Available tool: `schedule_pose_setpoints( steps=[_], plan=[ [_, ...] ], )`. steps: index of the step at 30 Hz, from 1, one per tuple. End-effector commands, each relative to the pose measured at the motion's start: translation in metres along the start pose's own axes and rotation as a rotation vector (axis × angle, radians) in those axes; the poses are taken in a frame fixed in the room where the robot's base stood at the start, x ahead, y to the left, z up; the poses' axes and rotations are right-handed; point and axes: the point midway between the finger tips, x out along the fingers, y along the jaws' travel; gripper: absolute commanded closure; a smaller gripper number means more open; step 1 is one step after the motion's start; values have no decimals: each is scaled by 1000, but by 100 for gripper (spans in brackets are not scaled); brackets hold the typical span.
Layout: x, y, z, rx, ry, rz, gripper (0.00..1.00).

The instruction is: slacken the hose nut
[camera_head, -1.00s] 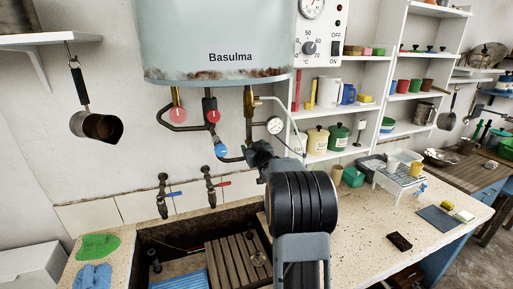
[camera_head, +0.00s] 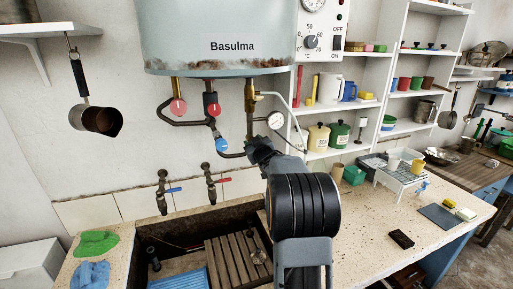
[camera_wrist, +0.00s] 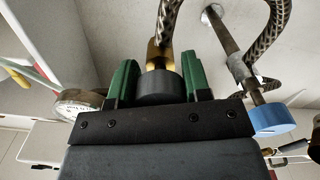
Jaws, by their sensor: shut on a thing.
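The hose nut (camera_wrist: 160,54) is a brass fitting between the green fingers of my gripper (camera_wrist: 158,72) in the wrist view. A braided hose (camera_wrist: 171,14) runs from it toward the top of the picture. A short dark grey cylinder (camera_wrist: 160,88) sits between the fingers, below the brass. My gripper is shut on the nut, with one finger on each side. In the head view my gripper (camera_head: 254,147) is under the water heater (camera_head: 215,35), below a brass pipe (camera_head: 250,95). My wrist hides much of the nut there.
A blue knob (camera_wrist: 272,119) on a pipe is close on the right in the wrist view. A pressure gauge (camera_head: 275,120) is beside my gripper. Red valves (camera_head: 178,106) hang to the left. Below are two taps and the trough (camera_head: 190,232); shelves stand right.

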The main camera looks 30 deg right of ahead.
Motion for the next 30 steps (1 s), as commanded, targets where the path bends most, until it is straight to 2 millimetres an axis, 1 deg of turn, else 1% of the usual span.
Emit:
schedule_pose_setpoints(
  steps=[1,4,30],
  plan=[
    [-1,1,3,-41,6,6,80],
    [-1,1,3,-135,5,6,80],
    [0,3,0,-964,2,6,80]
  ],
)
